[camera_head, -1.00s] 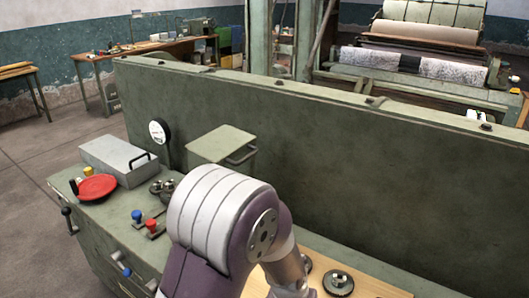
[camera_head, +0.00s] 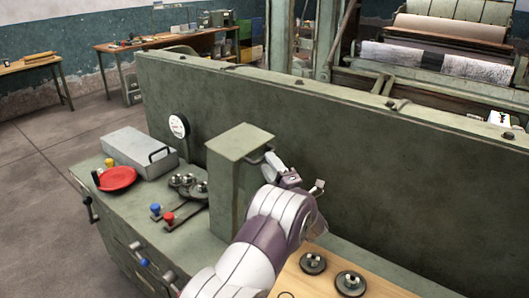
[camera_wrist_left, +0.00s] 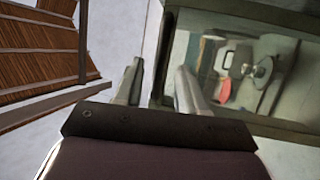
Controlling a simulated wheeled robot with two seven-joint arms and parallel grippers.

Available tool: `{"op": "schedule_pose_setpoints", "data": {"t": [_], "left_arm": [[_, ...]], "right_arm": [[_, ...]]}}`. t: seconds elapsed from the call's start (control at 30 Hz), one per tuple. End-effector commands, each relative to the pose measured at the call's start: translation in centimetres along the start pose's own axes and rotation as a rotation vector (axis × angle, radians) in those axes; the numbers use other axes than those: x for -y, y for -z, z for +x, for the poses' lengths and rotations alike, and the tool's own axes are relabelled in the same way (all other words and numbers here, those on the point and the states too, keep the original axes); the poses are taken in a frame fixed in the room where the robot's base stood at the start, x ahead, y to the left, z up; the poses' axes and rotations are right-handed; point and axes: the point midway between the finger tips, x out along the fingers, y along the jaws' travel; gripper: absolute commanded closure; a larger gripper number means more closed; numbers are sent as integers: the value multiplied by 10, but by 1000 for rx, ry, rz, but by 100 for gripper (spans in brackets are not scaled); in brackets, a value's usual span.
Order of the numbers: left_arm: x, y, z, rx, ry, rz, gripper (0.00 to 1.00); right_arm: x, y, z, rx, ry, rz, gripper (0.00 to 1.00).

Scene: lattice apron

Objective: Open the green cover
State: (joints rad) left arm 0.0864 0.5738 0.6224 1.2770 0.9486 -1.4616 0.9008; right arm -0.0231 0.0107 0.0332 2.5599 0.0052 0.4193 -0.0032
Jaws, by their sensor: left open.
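The green cover (camera_head: 240,141) is the flat top of a tall green box (camera_head: 226,190) on the bench, against the long green panel. It looks level and closed. A handle (camera_head: 259,156) sits at its right edge. My left gripper (camera_head: 299,176) is just right of the handle, with its jaws apart; contact with the handle cannot be told. My right gripper is not in view.
The long green panel (camera_head: 400,150) rises behind the box. Left on the bench are a grey box (camera_head: 137,149), a red disc (camera_head: 117,179), metal knobs (camera_head: 187,184) and blue and red levers. Dark round parts (camera_head: 349,282) lie on a wooden board at the front.

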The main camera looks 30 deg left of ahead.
Motion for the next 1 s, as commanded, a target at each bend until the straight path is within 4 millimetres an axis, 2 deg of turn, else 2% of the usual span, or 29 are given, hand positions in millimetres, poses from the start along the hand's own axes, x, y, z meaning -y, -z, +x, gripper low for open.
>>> {"op": "schedule_pose_setpoints", "data": {"t": [0.03,0.2,0.5,0.53,0.63,0.67,0.87,1.0], "left_arm": [[-3,1,12,-3,-1,0,60],[-1,0,33,0,0,0,60],[0,0,38,2,0,1,60],[0,0,38,2,1,1,63],[0,-1,38,2,0,1,96],[0,-1,37,2,1,1,100],[0,1,40,1,6,-1,100],[-5,11,64,-3,62,-25,100]], "right_arm": [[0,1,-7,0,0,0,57],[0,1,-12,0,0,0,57],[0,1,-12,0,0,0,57],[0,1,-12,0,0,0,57],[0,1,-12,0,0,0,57],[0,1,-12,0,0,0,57],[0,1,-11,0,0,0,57],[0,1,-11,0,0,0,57]]}}
